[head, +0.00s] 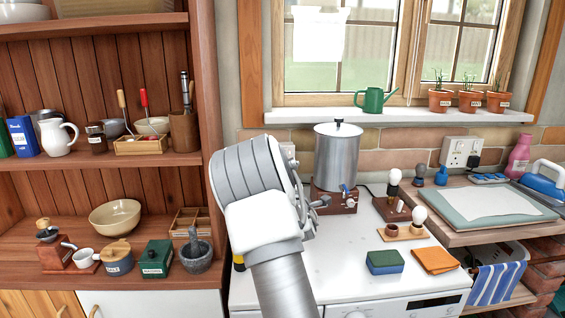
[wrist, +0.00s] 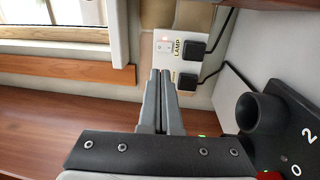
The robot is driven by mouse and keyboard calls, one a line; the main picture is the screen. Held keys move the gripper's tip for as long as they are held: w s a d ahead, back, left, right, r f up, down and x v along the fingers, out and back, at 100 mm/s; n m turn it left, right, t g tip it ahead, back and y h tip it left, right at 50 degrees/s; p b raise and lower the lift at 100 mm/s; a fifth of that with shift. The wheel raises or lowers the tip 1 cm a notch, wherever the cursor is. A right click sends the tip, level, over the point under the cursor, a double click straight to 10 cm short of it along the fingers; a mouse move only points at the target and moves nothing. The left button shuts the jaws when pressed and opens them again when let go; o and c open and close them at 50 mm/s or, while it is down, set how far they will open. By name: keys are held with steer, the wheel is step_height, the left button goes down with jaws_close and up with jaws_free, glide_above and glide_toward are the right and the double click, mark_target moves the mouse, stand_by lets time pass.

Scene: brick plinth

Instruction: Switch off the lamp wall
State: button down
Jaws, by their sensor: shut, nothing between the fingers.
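In the wrist view a white wall socket plate (wrist: 165,46) has a yellow LAMP label (wrist: 177,48) beside a black plug (wrist: 193,48). A small red light shows at the switch on that side. A second black plug (wrist: 187,81) is below it in the picture, its yellow label partly hidden behind the fingers. My gripper (wrist: 162,74) is shut and empty, its tips in front of the plate. I cannot tell whether they touch it. In the head view my arm hides the gripper, and only part of a pale wall plate (head: 288,150) shows beside the arm.
A steel urn (head: 337,160) stands right of my arm. In the wrist view a black knob (wrist: 262,115) on a dark panel with numbers is close at the right. Another double socket (head: 461,152) is on the far right wall. Wooden shelves (head: 110,220) are left.

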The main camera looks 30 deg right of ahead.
steer(key=shift+d+f, duration=0.1)
steer(key=shift+f, duration=0.05)
steer(key=x, duration=1.4)
steer(key=shift+b, duration=0.35)
